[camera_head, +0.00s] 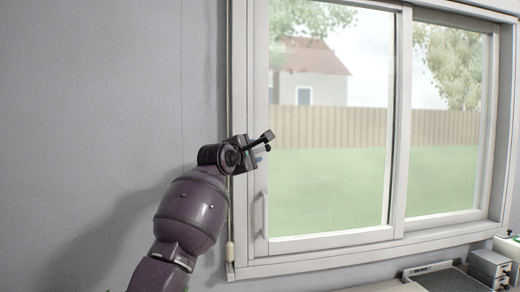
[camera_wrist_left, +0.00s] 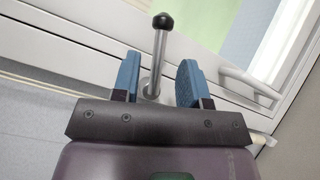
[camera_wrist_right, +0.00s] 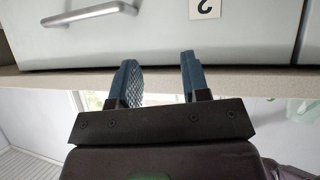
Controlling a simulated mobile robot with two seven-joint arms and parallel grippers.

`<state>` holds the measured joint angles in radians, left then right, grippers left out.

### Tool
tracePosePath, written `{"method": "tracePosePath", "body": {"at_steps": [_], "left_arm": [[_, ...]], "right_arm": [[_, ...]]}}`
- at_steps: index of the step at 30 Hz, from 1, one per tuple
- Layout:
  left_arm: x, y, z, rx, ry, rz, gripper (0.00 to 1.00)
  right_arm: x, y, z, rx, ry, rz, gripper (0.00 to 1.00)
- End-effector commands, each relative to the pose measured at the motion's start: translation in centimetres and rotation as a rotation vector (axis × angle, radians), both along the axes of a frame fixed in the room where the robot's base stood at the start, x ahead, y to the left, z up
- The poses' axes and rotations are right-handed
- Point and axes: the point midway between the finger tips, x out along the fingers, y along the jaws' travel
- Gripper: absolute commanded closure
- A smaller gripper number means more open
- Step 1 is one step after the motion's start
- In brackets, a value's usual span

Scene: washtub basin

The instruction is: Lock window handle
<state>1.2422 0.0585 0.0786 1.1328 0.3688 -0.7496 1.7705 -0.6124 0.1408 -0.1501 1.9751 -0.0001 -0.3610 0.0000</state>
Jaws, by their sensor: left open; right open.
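The window handle is a metal lever (camera_wrist_left: 159,50) with a black knob, seen in the left wrist view. In the head view its dark knob (camera_head: 267,148) shows at the left side of the window frame. My left gripper (camera_wrist_left: 157,62) is open, with one blue finger on each side of the lever. Gaps show between the lever and both fingers. The gripper (camera_head: 262,146) hides the lever's base in the head view. My right gripper (camera_wrist_right: 157,60) is open and empty in the right wrist view, and is outside the head view.
A pale bar handle (camera_head: 264,213) is on the window sash below the left gripper. A light cabinet front (camera_wrist_right: 160,38) with a metal bar handle (camera_wrist_right: 90,14) is near the right gripper. Grey objects (camera_head: 488,264) stand at the lower right. The wall (camera_head: 90,100) at left is bare.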

Motion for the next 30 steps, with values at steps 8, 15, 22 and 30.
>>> {"method": "tracePosePath", "body": {"at_steps": [8,15,22,30], "left_arm": [[2.5,-1.2,0.1,0.001,0.001,0.001,0.6],[4.0,-2.0,0.1,0.002,0.0,-0.001,0.6],[4.6,-2.3,0.0,0.0,0.0,0.0,0.6],[4.7,-2.3,0.0,0.0,-0.001,0.0,0.6]], "right_arm": [[-0.1,0.0,0.6,0.0,0.006,-0.001,0.57],[-0.5,-0.1,0.7,-0.001,0.02,-0.002,0.57],[-0.8,-0.2,0.6,0.0,0.029,-0.003,0.57],[-0.8,-0.1,0.7,0.0,0.026,-0.003,0.57]]}}
